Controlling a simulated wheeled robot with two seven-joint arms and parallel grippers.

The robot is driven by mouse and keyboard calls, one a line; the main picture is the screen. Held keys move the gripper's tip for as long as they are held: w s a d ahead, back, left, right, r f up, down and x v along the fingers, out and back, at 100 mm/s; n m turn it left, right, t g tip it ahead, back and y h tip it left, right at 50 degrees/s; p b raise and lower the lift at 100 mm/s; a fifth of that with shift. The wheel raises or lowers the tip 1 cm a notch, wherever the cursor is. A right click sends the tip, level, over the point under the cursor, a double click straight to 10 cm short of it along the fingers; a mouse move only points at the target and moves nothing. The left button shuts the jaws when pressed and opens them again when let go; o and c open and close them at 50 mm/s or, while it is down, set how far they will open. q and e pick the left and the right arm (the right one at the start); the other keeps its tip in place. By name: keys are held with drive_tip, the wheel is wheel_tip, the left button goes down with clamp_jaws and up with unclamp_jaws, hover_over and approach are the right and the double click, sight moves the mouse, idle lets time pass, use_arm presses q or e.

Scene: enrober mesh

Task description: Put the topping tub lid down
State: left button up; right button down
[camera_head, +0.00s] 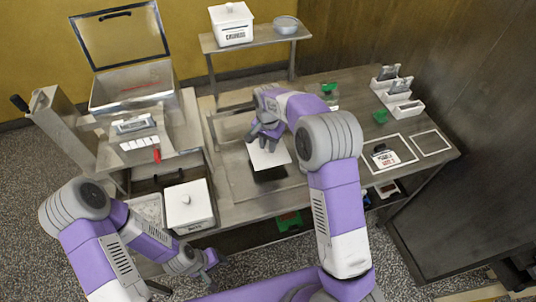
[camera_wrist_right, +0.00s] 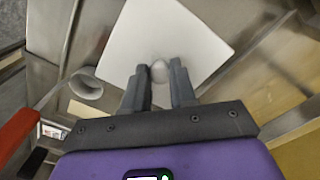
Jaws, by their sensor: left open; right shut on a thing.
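The topping tub lid (camera_head: 270,158) is a white square plate. My right gripper (camera_head: 266,136) is shut on the lid's round knob and holds it over the middle of the worktop, just above a dark patch (camera_head: 270,174). I cannot tell whether that patch is a shadow. In the right wrist view the lid (camera_wrist_right: 200,40) lies beyond the fingers (camera_wrist_right: 159,88), with its pale knob between them. My left gripper (camera_head: 212,264) is open and empty, low in front of the bench and away from the lid.
A white lidded tub (camera_head: 188,206) stands left of the lid. Another lidded tub (camera_head: 232,24) and a bowl (camera_head: 286,25) stand on the raised shelf (camera_head: 262,38). A machine (camera_head: 130,85) fills the left. Framed mats (camera_head: 388,152) and a white holder (camera_head: 398,96) lie right.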

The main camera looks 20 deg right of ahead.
sight(268, 151)
wheel_tip(268, 151, down, 5)
drive_tip(key=shift+f, duration=0.1)
idle(0.3)
drive_tip(key=shift+f+b, duration=0.15)
drive_tip(key=shift+b, duration=0.15)
drive_tip(key=c, duration=0.9)
unclamp_jaws()
drive_tip(key=shift+r, duration=0.4)
wheel_tip(268, 151, up, 12)
drive_tip(key=shift+f+p, duration=0.2)
drive_tip(key=shift+p, duration=0.55)
